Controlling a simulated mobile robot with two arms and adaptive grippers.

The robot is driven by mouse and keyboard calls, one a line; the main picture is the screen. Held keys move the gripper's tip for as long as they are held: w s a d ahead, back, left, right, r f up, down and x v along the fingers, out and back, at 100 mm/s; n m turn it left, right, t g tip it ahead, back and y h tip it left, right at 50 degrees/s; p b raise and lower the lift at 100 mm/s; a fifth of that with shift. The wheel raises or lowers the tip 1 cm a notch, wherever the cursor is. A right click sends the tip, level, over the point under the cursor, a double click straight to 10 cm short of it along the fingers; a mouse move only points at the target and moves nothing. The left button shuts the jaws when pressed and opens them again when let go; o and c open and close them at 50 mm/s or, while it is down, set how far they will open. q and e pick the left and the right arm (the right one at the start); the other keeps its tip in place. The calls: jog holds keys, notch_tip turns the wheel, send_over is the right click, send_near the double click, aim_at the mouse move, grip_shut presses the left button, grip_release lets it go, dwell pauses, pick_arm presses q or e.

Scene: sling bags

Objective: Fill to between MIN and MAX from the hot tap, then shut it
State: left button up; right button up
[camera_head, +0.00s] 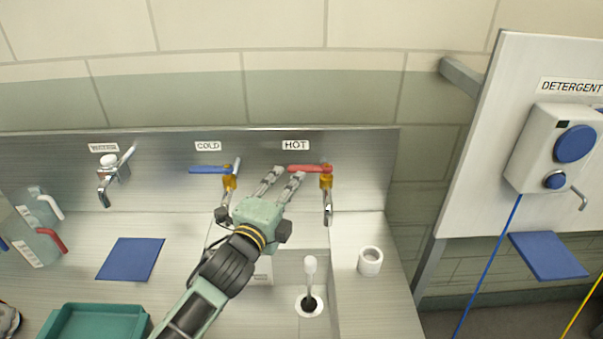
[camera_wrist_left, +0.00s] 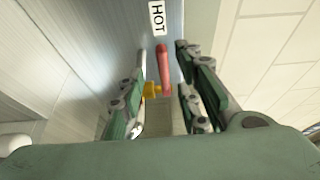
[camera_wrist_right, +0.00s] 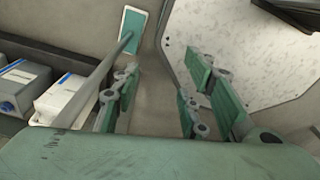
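The hot tap (camera_head: 326,182) has a red lever (camera_head: 305,168) pointing left under the HOT label (camera_head: 296,145). Its spout (camera_head: 328,208) hangs down and no water stream shows. My left gripper (camera_head: 287,176) is open just left of and in front of the lever. In the left wrist view the red lever (camera_wrist_left: 163,68) shows between the spread fingers, with no clear contact. A pale container with a small label (camera_head: 262,272) is partly hidden below my left arm; its fill level cannot be seen. My right gripper (camera_wrist_right: 160,80) is open and empty, seen only in its wrist view.
The cold tap's blue lever (camera_head: 206,170) is left of my gripper. A white cup (camera_head: 370,261) stands on the right ledge. A white-handled item (camera_head: 310,278) stands in a round opening. A blue mat (camera_head: 131,259) and green tray (camera_head: 96,322) lie left. Boxes (camera_wrist_right: 66,100) are near my right gripper.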

aim_at(298, 166)
pick_arm(q)
jog(key=shift+w+d+r+p, duration=0.15)
jog(key=shift+w+p, duration=0.05)
jog(key=shift+w, duration=0.2)
jog(key=shift+w+d+r+p, duration=0.1)
jog(key=shift+w+d+p, duration=0.05)
jog(key=shift+w, duration=0.2)
jog(key=p+x, duration=0.1)
jog(key=x, duration=0.3)
jog(key=shift+w+d, duration=0.1)
jog(key=shift+w, duration=0.05)
jog(key=shift+w+d+f, duration=0.15)
jog(key=shift+w, duration=0.2)
jog(key=shift+w+d, duration=0.1)
jog(key=shift+w, duration=0.1)
pick_arm(e)
jog(key=shift+w+d+r, duration=0.1)
jog(key=shift+w+r, duration=0.15)
jog(key=shift+r, duration=0.25)
jog(key=shift+w+d+r, duration=0.1)
jog(key=shift+w+r, duration=0.15)
jog(key=shift+r, duration=0.25)
pick_arm(q)
grip_shut()
pick_arm(e)
jog(key=shift+a+f, duration=0.1)
jog(key=shift+a, duration=0.05)
